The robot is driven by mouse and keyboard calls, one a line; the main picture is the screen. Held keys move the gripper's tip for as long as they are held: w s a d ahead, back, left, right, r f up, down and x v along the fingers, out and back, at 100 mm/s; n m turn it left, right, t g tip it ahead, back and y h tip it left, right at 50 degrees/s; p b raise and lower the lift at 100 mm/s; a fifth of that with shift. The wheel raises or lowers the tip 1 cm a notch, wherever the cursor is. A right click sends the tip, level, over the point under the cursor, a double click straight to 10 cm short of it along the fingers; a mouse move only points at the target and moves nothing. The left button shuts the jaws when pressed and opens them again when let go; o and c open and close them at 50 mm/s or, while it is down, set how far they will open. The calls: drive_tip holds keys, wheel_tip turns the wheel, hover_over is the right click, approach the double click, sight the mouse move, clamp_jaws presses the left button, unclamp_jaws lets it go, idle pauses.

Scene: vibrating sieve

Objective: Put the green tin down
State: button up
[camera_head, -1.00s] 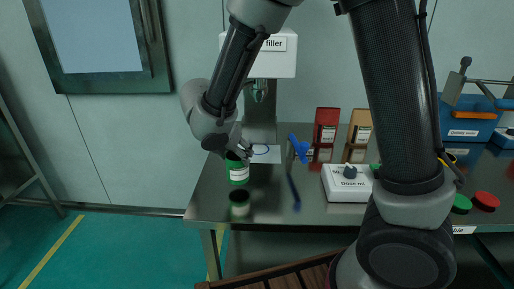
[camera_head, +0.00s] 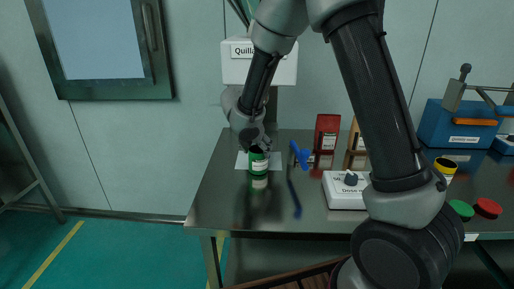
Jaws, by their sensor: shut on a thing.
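The green tin (camera_head: 259,161) with a white label is upright at the left part of the steel table (camera_head: 228,190), in front of the white filler machine. My gripper (camera_head: 259,147) is at the tin's top, coming down from above, and is shut on it. The fingers are small and partly hidden by my wrist. A reflection of the tin shows just below it; I cannot tell whether its base touches the table or the white sheet (camera_head: 242,160).
A blue scoop (camera_head: 301,155), red packet (camera_head: 326,132) and white dosing box (camera_head: 345,191) stand to the right. Green (camera_head: 461,210) and red (camera_head: 488,208) lids lie farther right. A filler machine (camera_head: 236,66) stands behind. The table's left front is clear.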

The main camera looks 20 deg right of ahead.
drive_tip(key=o, duration=1.2)
drive_tip(key=shift+f, duration=0.1)
drive_tip(key=shift+o, duration=0.2)
